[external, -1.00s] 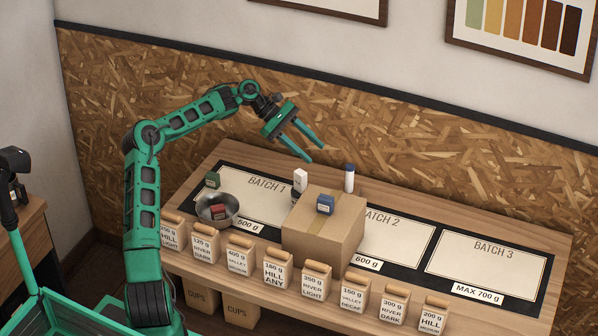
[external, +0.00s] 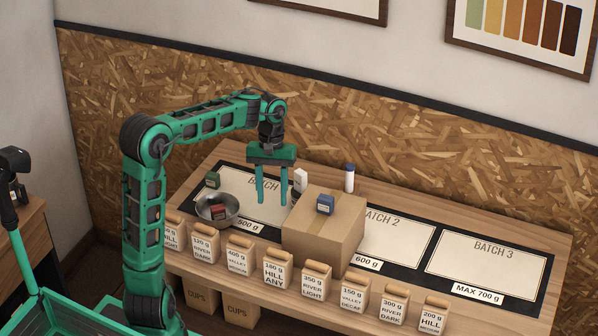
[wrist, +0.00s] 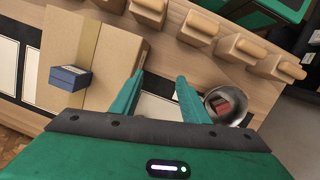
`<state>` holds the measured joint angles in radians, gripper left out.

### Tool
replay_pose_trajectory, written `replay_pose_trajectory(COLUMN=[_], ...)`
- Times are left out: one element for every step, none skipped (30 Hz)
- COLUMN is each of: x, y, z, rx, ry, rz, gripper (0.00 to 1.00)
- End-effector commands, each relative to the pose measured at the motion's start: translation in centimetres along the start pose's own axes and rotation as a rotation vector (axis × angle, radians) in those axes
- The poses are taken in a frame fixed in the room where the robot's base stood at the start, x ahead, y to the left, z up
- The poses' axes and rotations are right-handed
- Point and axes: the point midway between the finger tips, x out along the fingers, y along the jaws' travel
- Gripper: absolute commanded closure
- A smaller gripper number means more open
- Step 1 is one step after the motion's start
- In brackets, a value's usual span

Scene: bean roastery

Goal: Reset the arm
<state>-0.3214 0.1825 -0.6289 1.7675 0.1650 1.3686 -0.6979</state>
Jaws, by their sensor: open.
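My gripper (external: 272,198) is open and empty, its two green fingers pointing down above the BATCH 1 card (external: 240,183). It hangs left of the cardboard box (external: 335,235) and right of a metal bowl (external: 231,222). In the wrist view my gripper (wrist: 158,85) shows its fingers apart, with the box (wrist: 80,40) on the left and the bowl (wrist: 243,106) on the right. A small red block (external: 219,212) lies in the bowl. A small blue block (external: 325,205) sits on top of the box.
Several labelled bags (external: 277,269) line the front of the wooden bench. A white bottle with a dark cap (external: 349,180) and a small white block (external: 300,180) stand behind the box. A small green block (external: 212,180) is at back left. The BATCH 3 card (external: 488,268) is clear.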

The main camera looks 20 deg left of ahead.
Motion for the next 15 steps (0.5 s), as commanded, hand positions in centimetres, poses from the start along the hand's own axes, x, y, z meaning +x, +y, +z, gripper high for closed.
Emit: replay_pose_trajectory(x=[0.6,1.0,1.6,1.9,2.3,2.8,3.2,3.7,4.3,4.8,5.2,5.9,6.4,6.9,7.6], y=[-0.1,-0.1,-0.4,-0.6,-0.8,-1.1,-1.4,-1.8,-2.2,-2.6,-3.1,-3.6,-4.1,-4.6,-5.2], z=[2.1,3.1,4.3,5.3,6.2,7.5,8.5,9.4,10.7,11.7,12.6,13.8,14.7,15.6,16.8], rx=[0.051,0.081,0.118,0.145,0.173,0.21,0.239,0.267,0.305,0.335,0.364,0.402,0.43,0.46,0.497], ry=[0.016,0.025,0.034,0.042,0.049,0.058,0.066,0.071,0.081,0.087,0.093,0.102,0.108,0.114,0.122], rz=[-0.025,-0.036,-0.049,-0.058,-0.067,-0.078,-0.086,-0.094,-0.103,-0.11,-0.116,-0.122,-0.127,-0.131,-0.135], gripper=[0.58,0.58,0.58,0.58,0.58,0.58,0.58,0.58,0.58,0.58,0.58,0.58,0.58,0.58,0.58])
